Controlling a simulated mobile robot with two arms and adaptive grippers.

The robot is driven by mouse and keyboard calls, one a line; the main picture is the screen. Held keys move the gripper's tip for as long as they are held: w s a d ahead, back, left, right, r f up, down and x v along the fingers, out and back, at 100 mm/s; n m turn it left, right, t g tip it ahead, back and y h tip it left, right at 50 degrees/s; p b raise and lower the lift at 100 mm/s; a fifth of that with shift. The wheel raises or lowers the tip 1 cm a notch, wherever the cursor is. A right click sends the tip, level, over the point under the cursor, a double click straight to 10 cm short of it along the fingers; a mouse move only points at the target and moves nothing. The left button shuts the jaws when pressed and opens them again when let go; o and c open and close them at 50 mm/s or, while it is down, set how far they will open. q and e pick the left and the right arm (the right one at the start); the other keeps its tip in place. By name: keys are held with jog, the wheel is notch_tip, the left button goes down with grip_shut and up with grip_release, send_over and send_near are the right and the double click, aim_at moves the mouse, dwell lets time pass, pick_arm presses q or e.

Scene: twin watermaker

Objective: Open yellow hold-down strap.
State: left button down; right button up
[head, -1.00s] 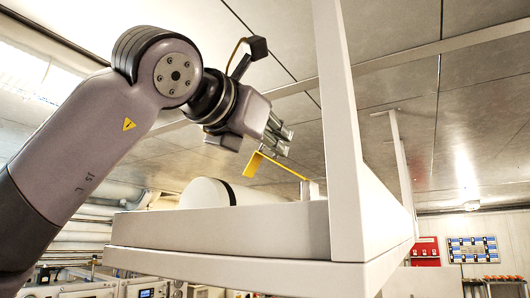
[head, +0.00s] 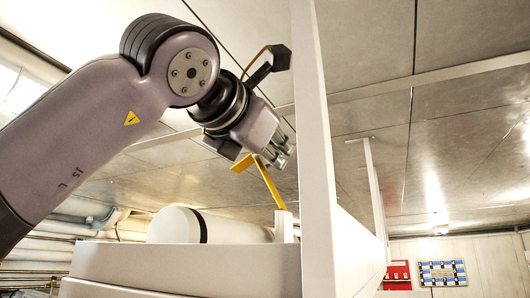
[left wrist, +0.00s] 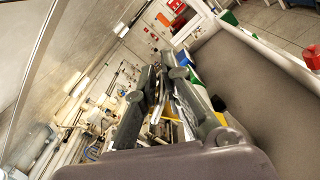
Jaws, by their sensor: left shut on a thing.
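The yellow hold-down strap (head: 268,180) is a thin bent bar in the head view. It slants up steeply from a small white block (head: 284,226) at the shelf's right side, and its upper end is bent over to the left. My left gripper (head: 279,153) is shut on the strap near its upper bend. A white cylinder with a black band (head: 178,226) lies on the shelf to the left of the strap's foot. The gripper fingers also show in the left wrist view (left wrist: 165,80), where I cannot make out the grip clearly. My right gripper is not in view.
A white upright post (head: 315,130) stands close to the right of the gripper. The white shelf edge (head: 190,268) runs below the cylinder. A further post (head: 369,180) stands behind. The ceiling is above the arm.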

pick_arm(q)
jog(key=shift+s+d+f, duration=0.2)
jog(key=shift+d+f, duration=0.2)
jog(key=shift+d, duration=0.15)
dwell(0.4)
jog(key=c, duration=2.1)
grip_release()
jog(key=o, duration=0.3)
jog(key=shift+s+d+r, duration=0.15)
jog(key=shift+s+d, duration=0.25)
jog(key=shift+d, duration=0.05)
jog(key=shift+o, duration=0.2)
jog(key=shift+w+a+r, duration=0.1)
jog(key=shift+w+a, duration=0.2)
jog(key=shift+a, duration=0.15)
jog(key=shift+s+a, duration=0.15)
jog(key=shift+s, duration=0.35)
jog(key=v, duration=1.1)
jog(key=shift+a, duration=0.15)
jog(key=shift+w, duration=0.15)
jog(key=shift+c, duration=0.4)
